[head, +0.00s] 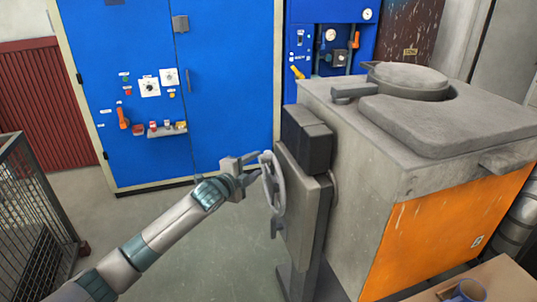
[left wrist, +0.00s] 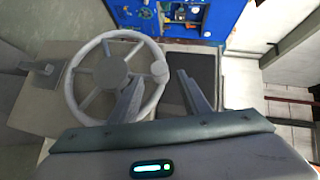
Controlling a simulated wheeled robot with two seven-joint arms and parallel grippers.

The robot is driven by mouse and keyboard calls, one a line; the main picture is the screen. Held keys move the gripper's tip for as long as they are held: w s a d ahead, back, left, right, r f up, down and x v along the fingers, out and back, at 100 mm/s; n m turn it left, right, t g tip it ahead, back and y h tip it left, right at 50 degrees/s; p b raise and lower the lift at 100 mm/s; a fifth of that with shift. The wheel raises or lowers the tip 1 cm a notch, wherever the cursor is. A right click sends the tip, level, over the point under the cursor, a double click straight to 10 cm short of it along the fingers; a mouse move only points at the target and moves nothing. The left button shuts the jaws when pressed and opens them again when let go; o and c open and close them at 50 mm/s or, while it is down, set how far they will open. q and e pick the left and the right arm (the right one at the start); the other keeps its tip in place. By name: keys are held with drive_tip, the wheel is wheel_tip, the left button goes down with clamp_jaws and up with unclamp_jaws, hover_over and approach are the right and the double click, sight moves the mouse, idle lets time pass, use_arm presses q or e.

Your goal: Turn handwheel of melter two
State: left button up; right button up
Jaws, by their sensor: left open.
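The melter (head: 370,170) is a grey box with an orange panel at the right of the head view; its number cannot be read. A pale spoked handwheel (head: 279,187) stands upright on its left side, seen almost edge-on. My left gripper (head: 256,169) is open beside the wheel's upper rim. In the left wrist view the handwheel (left wrist: 112,73) shows its face, with several spokes and a round knob (left wrist: 158,72) on its right rim. The knob appears between the open fingers of the left gripper (left wrist: 160,84). Contact cannot be told. My right gripper is not in view.
A blue cabinet (head: 225,90) with switches stands behind the arm, and a blue panel (head: 335,45) with gauges stands behind the melter. A metal cage (head: 35,220) is at the left. A table (head: 500,275) with a mug is at the lower right. The floor between is clear.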

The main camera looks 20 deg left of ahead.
sight(266, 157)
use_arm(q)
drive_tip(key=p+x, duration=0.1)
drive_tip(key=x, duration=0.6)
drive_tip(key=shift+w+d+r, duration=0.1)
drive_tip(key=shift+w, duration=0.2)
drive_tip(key=shift+p+x, duration=0.3)
drive_tip(key=shift+x, duration=0.9)
drive_tip(key=shift+c, duration=0.3)
clamp_jaws()
